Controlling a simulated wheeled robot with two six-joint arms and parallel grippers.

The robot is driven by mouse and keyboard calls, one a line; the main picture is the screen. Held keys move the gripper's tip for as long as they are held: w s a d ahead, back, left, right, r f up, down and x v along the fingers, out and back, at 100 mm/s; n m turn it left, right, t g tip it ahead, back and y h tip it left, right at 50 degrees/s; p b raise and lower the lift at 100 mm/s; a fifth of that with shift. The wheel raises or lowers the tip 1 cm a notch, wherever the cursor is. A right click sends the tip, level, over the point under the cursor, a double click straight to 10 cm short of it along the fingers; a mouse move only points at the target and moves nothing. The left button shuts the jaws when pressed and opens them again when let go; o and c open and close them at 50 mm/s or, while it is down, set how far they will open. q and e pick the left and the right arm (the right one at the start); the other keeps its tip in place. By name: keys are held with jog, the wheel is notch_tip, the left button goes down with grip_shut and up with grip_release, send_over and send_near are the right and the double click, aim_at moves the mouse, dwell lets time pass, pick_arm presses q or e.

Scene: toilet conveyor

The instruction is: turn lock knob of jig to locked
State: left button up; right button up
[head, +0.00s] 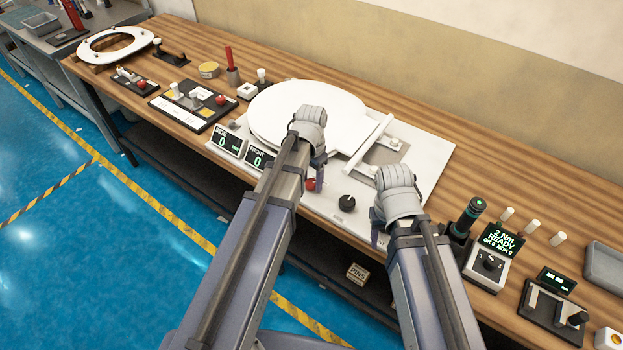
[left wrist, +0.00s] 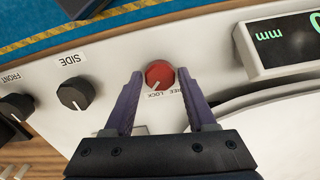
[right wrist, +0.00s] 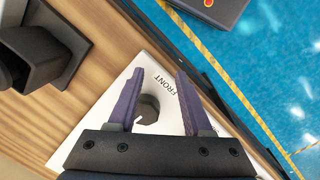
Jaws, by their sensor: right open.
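The jig (head: 424,160) is a white plate on the bench with a white toilet lid (head: 310,105) on it. Its red lock knob (head: 311,184) is at the front edge, partly beside my left gripper (head: 318,172). In the left wrist view the red knob (left wrist: 160,74) lies between the tips of my open left fingers (left wrist: 165,80), with a gap each side. FREE and LOCK labels show beside it, upside down; a pale mark on the knob is too small to read surely. My right gripper (right wrist: 158,82) is open around a dark knob (right wrist: 148,108) labelled FRONT.
A black SIDE knob (left wrist: 75,92) stands near the red one. SIDE and FRONT displays (head: 228,142) line the jig's front left. A torque display (head: 498,237) and driver (head: 470,215) stand right of the jig. Blue floor lies beyond the bench edge.

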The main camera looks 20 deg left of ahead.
aim_at(312, 183)
pick_arm(q)
jog(key=shift+o, duration=1.3)
jog(key=shift+r, duration=0.15)
pick_arm(e)
jog(key=shift+r, duration=0.1)
pick_arm(q)
notch_tip(312, 183, up, 8)
jog(key=p, duration=0.8)
jog(key=shift+f, duration=0.2)
pick_arm(e)
notch_tip(312, 183, up, 8)
jog(key=shift+f, duration=0.2)
pick_arm(q)
jog(key=s+d+n+y, duration=0.1)
jog(key=s+d, duration=0.9)
jog(key=s, duration=0.4)
jog(key=shift+d+n, duration=0.25)
jog(key=shift+n, duration=0.05)
